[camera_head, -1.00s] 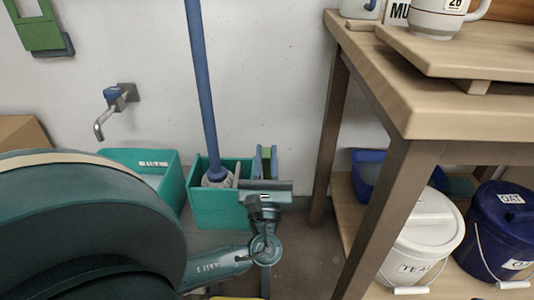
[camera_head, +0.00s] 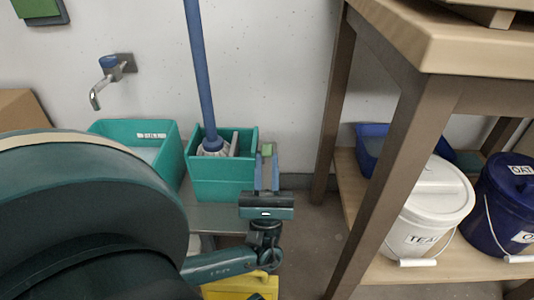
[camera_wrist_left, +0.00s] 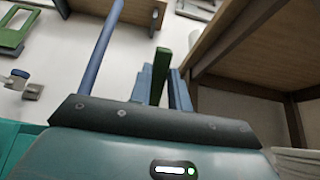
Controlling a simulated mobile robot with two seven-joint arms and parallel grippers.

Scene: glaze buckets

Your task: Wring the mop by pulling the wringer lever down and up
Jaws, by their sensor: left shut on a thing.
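The mop, with a blue handle (camera_head: 200,70) and a whitish head (camera_head: 213,149), stands nearly upright in a teal wringer bucket (camera_head: 222,178). My left gripper (camera_head: 267,160) is just right of the bucket, its blue-grey fingers shut on the wringer lever. The green end of the lever (camera_head: 266,150) shows between the fingertips. In the left wrist view the green lever (camera_wrist_left: 165,62) rises between the two fingers of my left gripper (camera_wrist_left: 163,80), and the blue mop handle (camera_wrist_left: 97,55) is to its left. The lever's lower part is hidden. My right gripper is not in view.
A second teal basin (camera_head: 145,133) stands left under a wall tap (camera_head: 112,72). A yellow object (camera_head: 240,288) is on the floor below my left arm. A wooden shelf table (camera_head: 440,45) stands close on the right, with white (camera_head: 430,205) and blue (camera_head: 507,210) buckets below.

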